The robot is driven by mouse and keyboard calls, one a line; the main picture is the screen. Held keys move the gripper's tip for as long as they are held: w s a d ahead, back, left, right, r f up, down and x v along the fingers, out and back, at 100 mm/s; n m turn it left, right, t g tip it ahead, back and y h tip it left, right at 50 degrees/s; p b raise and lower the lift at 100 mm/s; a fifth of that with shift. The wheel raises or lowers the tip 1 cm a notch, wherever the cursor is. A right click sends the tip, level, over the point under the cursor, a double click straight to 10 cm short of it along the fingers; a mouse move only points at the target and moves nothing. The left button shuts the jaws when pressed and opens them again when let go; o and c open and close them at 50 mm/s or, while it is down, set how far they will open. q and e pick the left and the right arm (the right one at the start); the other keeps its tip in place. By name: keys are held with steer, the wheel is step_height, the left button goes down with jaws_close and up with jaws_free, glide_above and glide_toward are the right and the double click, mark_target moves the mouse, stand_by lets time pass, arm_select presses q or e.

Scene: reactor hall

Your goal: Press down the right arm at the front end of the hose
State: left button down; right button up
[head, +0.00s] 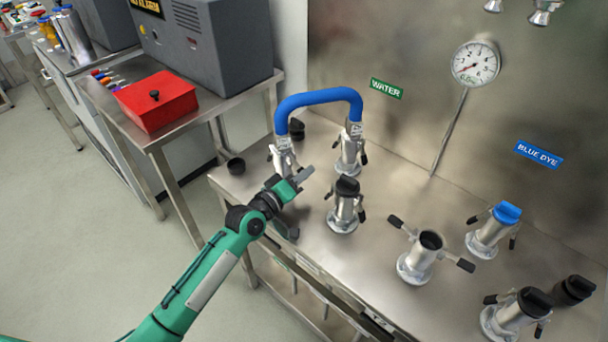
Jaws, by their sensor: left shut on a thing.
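The blue hose (318,97) arches between two metal couplings on the steel bench. Its front end (283,155) sits on the nearer left coupling, and its back end (353,132) sits on the coupling behind to the right. My left gripper (301,176) is at the right side of the front end, low on the coupling. It is shut on the right arm there, and its fingers hide most of that arm, so the arm's angle is hard to tell. The lower part of the front coupling is also partly hidden. My right gripper is not in view.
A capped coupling (345,205) stands close right of my left gripper. An open coupling (421,257) with arms spread, a blue-capped one (494,230) and a black-capped one (515,314) stand farther right. A loose black cap (573,290) lies at the right. A red box (156,100) is on the side table.

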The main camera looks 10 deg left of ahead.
arm_select(q)
steer(key=c, duration=1.5)
jaws_free()
steer(key=shift+c, duration=0.2)
